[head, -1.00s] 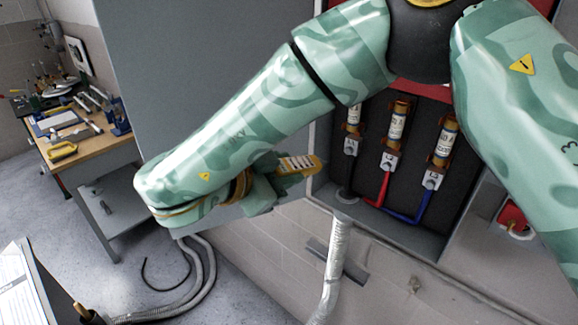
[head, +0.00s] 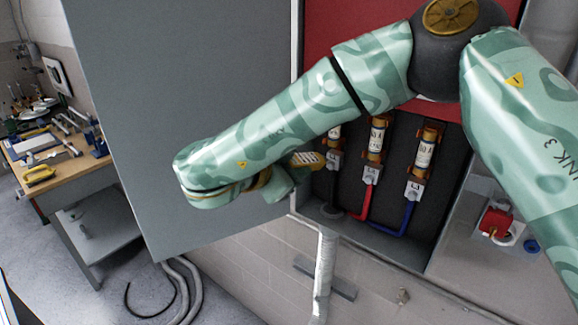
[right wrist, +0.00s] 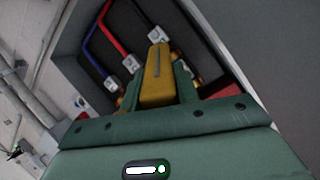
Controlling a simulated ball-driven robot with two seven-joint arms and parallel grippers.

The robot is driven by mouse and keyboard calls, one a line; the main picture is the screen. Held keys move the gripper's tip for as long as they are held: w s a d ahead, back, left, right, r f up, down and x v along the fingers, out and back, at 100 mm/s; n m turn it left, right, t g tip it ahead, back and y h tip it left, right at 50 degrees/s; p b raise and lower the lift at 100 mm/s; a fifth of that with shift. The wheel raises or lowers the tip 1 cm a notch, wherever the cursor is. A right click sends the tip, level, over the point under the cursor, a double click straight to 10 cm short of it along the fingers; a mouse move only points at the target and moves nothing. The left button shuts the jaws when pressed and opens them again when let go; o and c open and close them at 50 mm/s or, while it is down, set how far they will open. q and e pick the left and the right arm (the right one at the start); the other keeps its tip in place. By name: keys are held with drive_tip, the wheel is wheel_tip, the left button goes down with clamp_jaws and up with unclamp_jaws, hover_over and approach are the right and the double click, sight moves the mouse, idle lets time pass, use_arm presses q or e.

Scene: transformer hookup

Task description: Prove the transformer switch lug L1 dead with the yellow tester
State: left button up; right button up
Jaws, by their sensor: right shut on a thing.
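The yellow tester (head: 307,159) is in my right gripper (head: 285,178), which is shut on it. In the right wrist view the tester (right wrist: 157,78) stands upright between the two green fingers (right wrist: 157,95). Lug L1 (head: 334,161), with a black cable, is the leftmost of three grey lugs in the cabinet. The tester's far end points toward L1 and lies close to it in the picture; I cannot tell whether they touch. Lug L2 (head: 371,175) has a red cable, and lug L3 (head: 414,189) a blue one. My left gripper is not in view.
The grey cabinet door (head: 190,90) stands open at the left, behind my right arm. Fuses (head: 424,150) sit above the lugs. A red plug (head: 496,222) is on the right. A workbench (head: 75,160) with tools stands at far left. A silver conduit (head: 325,262) runs below the cabinet.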

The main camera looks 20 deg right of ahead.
drive_tip(key=shift+w+d, duration=0.35)
drive_tip(key=shift+d, duration=0.1)
idle(1.1)
idle(1.1)
